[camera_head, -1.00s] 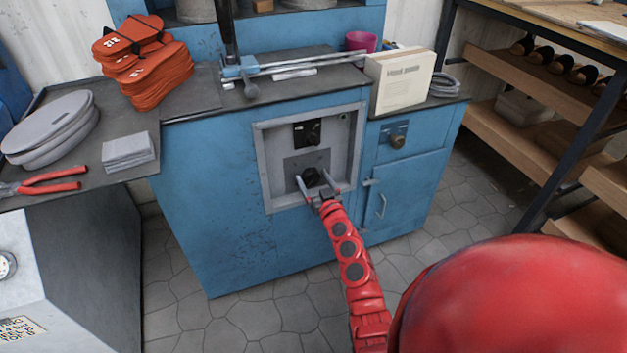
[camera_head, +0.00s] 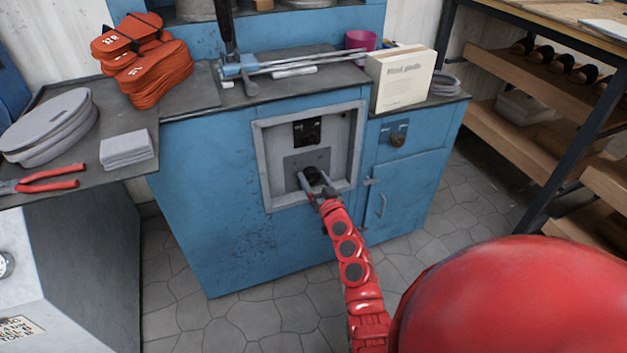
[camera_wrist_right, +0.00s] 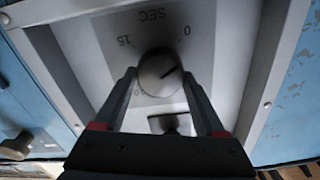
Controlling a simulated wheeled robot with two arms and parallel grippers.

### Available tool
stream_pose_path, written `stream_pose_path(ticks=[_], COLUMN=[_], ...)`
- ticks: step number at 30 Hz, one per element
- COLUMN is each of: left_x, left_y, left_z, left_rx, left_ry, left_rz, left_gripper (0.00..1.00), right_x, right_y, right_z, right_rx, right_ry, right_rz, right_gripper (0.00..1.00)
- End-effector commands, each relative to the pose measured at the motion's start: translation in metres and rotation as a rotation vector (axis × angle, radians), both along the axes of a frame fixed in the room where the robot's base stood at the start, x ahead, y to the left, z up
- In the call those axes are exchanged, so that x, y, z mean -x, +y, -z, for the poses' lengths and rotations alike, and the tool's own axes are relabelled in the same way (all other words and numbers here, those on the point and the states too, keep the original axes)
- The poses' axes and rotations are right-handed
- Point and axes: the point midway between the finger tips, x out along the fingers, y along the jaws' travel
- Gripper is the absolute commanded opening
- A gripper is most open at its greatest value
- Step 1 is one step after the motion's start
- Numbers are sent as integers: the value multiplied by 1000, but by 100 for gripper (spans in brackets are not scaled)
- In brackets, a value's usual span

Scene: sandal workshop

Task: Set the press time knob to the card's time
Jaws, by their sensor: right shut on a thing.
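The press time knob (camera_head: 312,173) is a dark round knob on the lower plate of the grey recessed panel (camera_head: 270,165) in the blue cabinet's front. In the right wrist view the knob (camera_wrist_right: 158,76) has a dark pointer line slanting toward the 0 mark. The marks 15 and SEC also show there, upside down, and a lower mark is partly hidden. My right gripper (camera_head: 315,180) is shut on the knob, one finger on each side. My left gripper is not in view. I cannot make out a card with a readable time.
A second dark control (camera_head: 306,131) sits above the knob. A cream box or board (camera_head: 400,82) with small print stands on the cabinet top. Another knob (camera_head: 398,140) is on the right cabinet. Orange sandal parts (camera_head: 150,70) and red pliers (camera_head: 45,180) lie on the left bench.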

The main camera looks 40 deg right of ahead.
Motion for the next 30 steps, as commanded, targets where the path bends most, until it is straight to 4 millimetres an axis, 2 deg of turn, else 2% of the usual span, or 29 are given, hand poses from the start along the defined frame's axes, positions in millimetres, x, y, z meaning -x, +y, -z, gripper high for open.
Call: stream_pose_path(ticks=[14,30], left_x=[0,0], left_y=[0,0], left_z=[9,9], left_rx=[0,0], left_ry=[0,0], left_rz=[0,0], left_gripper=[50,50], right_x=[1,1], right_y=[-3,-5], right_z=[2,4], right_rx=[-440,-933], right_ry=[-107,-225], right_rz=[1,1], right_gripper=[16,16])
